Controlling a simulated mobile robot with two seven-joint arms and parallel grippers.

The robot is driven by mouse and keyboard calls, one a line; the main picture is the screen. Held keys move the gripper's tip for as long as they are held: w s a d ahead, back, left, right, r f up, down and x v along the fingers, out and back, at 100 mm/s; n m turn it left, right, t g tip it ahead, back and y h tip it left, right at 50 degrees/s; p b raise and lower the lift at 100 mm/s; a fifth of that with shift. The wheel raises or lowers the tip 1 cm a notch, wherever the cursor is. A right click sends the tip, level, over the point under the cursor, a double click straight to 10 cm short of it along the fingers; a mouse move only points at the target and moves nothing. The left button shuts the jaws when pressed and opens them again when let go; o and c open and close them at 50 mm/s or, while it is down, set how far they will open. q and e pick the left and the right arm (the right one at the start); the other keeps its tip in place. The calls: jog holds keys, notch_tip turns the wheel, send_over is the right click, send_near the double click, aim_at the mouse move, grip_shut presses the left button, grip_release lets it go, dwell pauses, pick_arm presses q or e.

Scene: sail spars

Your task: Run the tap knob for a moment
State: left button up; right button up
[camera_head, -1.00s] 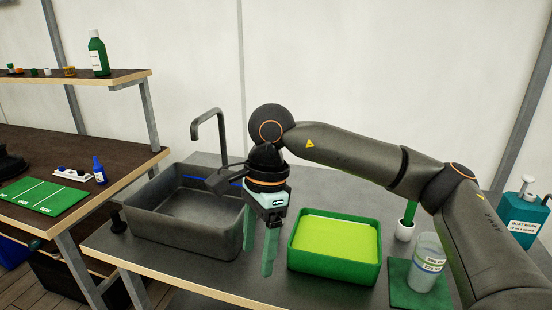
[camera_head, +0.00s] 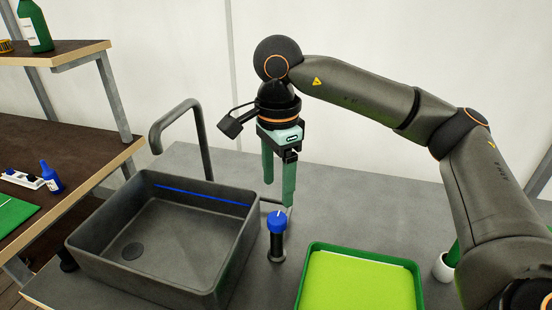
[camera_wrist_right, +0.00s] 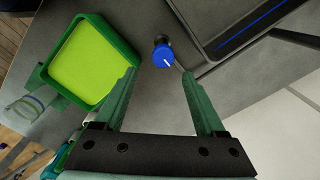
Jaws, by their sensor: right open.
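The tap knob (camera_head: 277,220) is a blue cap with a white mark on a dark post, standing on the counter just right of the sink. In the right wrist view the knob (camera_wrist_right: 163,56) shows from above, ahead of and between the two green fingers. My right gripper (camera_head: 279,195) is open and empty, pointing down above and slightly behind the knob, apart from it. The dark tap spout (camera_head: 182,120) arches over the back of the grey sink (camera_head: 247,240). No water shows at the spout. My left gripper is in neither view.
A green tray (camera_head: 418,290) with a lime-coloured inside sits right of the knob. A wooden-edged bench (camera_head: 90,175) with a blue bottle (camera_head: 52,180) stands at left. A white cup (camera_head: 444,266) stands at right. The counter behind the tray is clear.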

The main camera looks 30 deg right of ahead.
aim_at(277, 218)
jog(key=shift+w+d, duration=0.15)
jog(key=shift+w, duration=0.1)
jog(key=shift+w+f, duration=0.1)
jog(key=shift+f, duration=0.05)
notch_tip(277, 218, down, 9)
jog(key=b, duration=0.7)
jog(key=shift+r+p, duration=0.25)
jog(key=shift+p, duration=0.05)
jog(key=shift+c, duration=0.5)
jog(key=c, duration=0.3)
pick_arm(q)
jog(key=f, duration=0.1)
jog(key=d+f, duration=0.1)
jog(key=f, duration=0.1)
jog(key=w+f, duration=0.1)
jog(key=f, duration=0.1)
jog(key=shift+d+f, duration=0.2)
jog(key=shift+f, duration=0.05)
pick_arm(e)
jog(key=c, duration=0.3)
